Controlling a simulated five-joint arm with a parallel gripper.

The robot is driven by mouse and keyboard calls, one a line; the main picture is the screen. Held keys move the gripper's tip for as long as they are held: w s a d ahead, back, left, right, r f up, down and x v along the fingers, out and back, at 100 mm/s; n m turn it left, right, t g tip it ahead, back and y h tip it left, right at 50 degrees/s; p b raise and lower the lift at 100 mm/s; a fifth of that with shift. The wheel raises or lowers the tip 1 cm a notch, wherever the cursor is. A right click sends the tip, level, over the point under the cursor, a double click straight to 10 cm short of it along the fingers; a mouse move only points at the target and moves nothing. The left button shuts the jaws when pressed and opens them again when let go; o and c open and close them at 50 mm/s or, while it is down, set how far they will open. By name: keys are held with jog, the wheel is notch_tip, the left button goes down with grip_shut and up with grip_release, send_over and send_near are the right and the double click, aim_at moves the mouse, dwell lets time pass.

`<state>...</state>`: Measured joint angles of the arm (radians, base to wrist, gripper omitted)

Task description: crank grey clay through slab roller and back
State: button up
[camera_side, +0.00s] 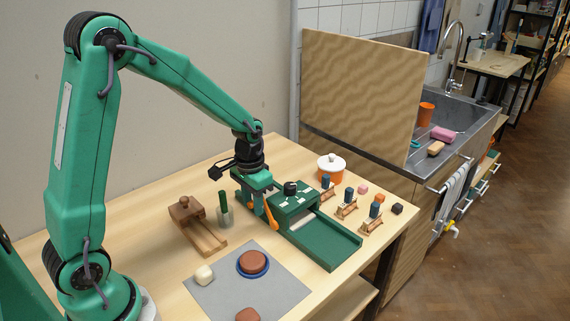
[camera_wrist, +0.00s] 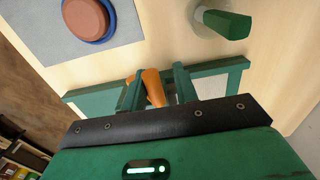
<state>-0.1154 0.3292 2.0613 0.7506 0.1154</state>
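The slab roller (camera_side: 318,241) is a green machine with a long flat bed, standing near the table's right edge. A pale strip (camera_side: 302,220) shows at its roller housing; I cannot tell whether it is the grey clay. Its orange crank handle (camera_side: 270,217) sticks out at the left side. My gripper (camera_side: 259,198) is down at the crank. In the wrist view the handle (camera_wrist: 154,88) lies between the fingers of my gripper (camera_wrist: 160,88), close to the left finger, with a narrow gap to the right one. The gripper looks open around it.
A green-handled tool in a cup (camera_side: 224,213) and a wooden press (camera_side: 200,237) stand left.

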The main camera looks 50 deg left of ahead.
jog(key=shift+a+f, duration=0.85)
jog(key=shift+d, duration=0.1)
jog(key=shift+d+r, duration=0.5)
jog(key=shift+d, duration=0.4)
jog(key=shift+d+r, duration=0.45)
jog(key=shift+d, duration=0.4)
jog(key=shift+d+r, duration=0.25)
jog(key=shift+d, duration=0.4)
jog(key=shift+d+r, duration=0.25)
jog(key=shift+d, duration=0.45)
